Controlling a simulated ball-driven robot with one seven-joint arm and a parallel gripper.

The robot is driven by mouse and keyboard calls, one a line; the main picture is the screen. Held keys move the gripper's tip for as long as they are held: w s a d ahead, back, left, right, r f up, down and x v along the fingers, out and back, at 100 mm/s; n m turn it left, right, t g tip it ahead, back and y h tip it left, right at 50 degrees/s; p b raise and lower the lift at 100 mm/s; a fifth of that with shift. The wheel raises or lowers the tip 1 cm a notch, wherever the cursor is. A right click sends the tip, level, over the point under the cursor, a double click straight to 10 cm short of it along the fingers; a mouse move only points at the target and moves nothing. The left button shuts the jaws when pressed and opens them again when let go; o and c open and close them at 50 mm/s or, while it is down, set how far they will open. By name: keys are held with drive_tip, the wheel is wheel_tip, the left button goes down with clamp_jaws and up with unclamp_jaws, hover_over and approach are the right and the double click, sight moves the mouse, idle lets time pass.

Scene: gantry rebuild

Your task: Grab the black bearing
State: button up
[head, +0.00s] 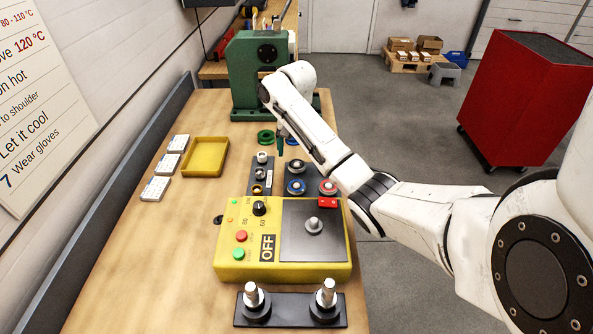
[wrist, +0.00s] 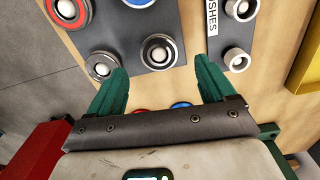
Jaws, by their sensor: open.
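The black bearing (wrist: 159,52) sits on a dark plate on the bench, with a dark ring and a bright metal centre. In the wrist view it lies just past and between my fingertips, apart from both. A similar dark-ringed bearing (wrist: 102,66) sits beside it on the left. My gripper (wrist: 161,66) is open and empty, its green fingers pointing toward the bearings. In the head view my gripper (head: 281,146) hangs at the far end of the bearing plate, near a dark bearing (head: 295,167). My arm hides part of that plate.
A red bearing (head: 328,187) and a blue bearing (head: 296,187) share the plate. A bushes plate (head: 257,181) stands alongside. The yellow heater box (head: 283,270) is nearer, reading OFF. A green press (head: 248,75) stands behind.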

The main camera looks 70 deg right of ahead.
sight(297, 163)
drive_tip(key=shift+s+f, duration=0.1)
drive_tip(key=shift+f, duration=2.1)
drive_tip(key=c, duration=1.2)
